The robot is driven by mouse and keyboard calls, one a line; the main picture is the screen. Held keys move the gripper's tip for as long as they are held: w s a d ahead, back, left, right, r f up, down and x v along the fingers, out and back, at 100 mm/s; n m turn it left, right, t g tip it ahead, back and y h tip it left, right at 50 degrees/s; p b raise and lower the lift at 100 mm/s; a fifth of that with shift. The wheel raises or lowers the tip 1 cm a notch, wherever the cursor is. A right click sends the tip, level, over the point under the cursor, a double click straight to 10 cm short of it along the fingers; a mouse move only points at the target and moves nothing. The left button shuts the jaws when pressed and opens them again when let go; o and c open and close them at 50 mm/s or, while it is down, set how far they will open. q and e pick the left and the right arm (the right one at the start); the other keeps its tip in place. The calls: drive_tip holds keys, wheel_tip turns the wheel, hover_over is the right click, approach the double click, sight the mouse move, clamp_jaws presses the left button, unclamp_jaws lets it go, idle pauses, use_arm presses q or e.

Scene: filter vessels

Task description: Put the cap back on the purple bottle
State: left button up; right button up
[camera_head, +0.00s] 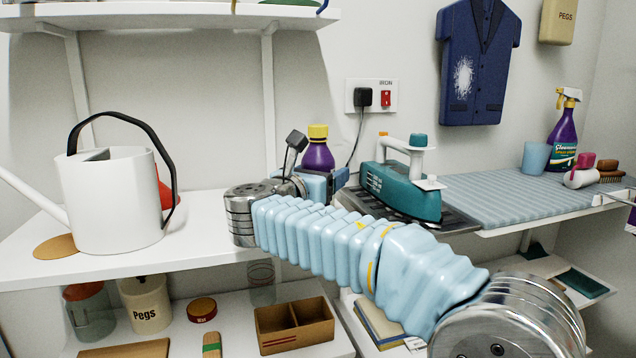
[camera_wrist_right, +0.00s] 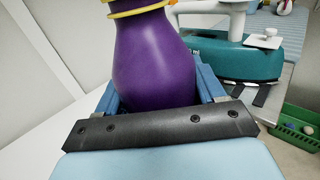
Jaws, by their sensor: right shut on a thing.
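A purple bottle (camera_head: 318,156) with a yellow top (camera_head: 317,131) stands upright at the back of the shelf, left of the iron. My right gripper (camera_head: 326,180) is shut on its body from the front. In the right wrist view the purple bottle (camera_wrist_right: 153,60) fills the space between the blue fingers (camera_wrist_right: 158,92), with yellow rings at its neck. The upper end is cut off there, so I cannot tell whether the yellow top is a cap or a collar. No separate cap is clearly visible. My left gripper is out of view.
A teal iron (camera_head: 402,190) stands close right of the bottle, its cord rising to a wall socket (camera_head: 371,97). A white watering can (camera_head: 115,205) stands at left. A purple spray bottle (camera_head: 562,140) stands far right. Bare shelf (camera_head: 205,225) lies between can and gripper.

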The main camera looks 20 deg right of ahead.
sight(323, 161)
drive_tip(key=shift+c, duration=0.4)
drive_tip(key=shift+r, duration=0.1)
drive_tip(key=shift+r, duration=0.55)
drive_tip(key=s+r, duration=0.1)
drive_tip(key=r, duration=0.1)
drive_tip(key=s+r+p, duration=0.1)
drive_tip(key=r, duration=0.1)
drive_tip(key=s+a+r, duration=0.1)
drive_tip(key=s+r, duration=0.1)
drive_tip(key=r, duration=0.1)
drive_tip(key=s+a+r, duration=0.2)
drive_tip(key=s+r, duration=0.2)
drive_tip(key=s, duration=0.5)
drive_tip(key=shift+s+a+r, duration=0.2)
drive_tip(key=shift+s+r, duration=0.1)
drive_tip(key=shift+r, duration=0.1)
